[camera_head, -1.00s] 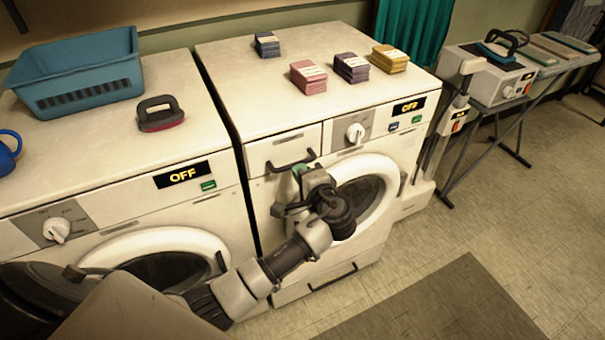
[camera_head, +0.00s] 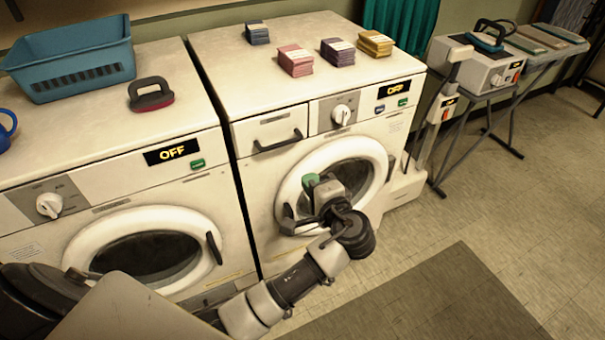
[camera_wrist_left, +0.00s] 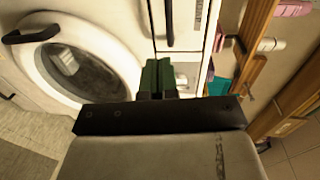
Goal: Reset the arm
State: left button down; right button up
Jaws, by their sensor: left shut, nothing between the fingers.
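My left arm comes in from the lower left in the head view. Its gripper (camera_head: 311,181), with green fingertips, is in front of the right washing machine (camera_head: 262,185), by the upper left of its round door (camera_head: 352,172). The gripper is below the dark drawer handle (camera_head: 278,141) and apart from it. In the left wrist view the green fingers (camera_wrist_left: 158,76) are together with nothing between them. The round door (camera_wrist_left: 75,65) shows there at the left. My right gripper is not in view.
The left washing machine (camera_head: 110,195) has a shut round door and an OFF display. A blue basket (camera_head: 70,68) and a dark-handled brush (camera_head: 151,96) are on top. Several coloured stacks (camera_head: 295,62) sit on the right machine. Floor (camera_head: 500,210) at the right is open.

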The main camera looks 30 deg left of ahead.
pick_arm(q)
jog(key=shift+v, duration=0.8)
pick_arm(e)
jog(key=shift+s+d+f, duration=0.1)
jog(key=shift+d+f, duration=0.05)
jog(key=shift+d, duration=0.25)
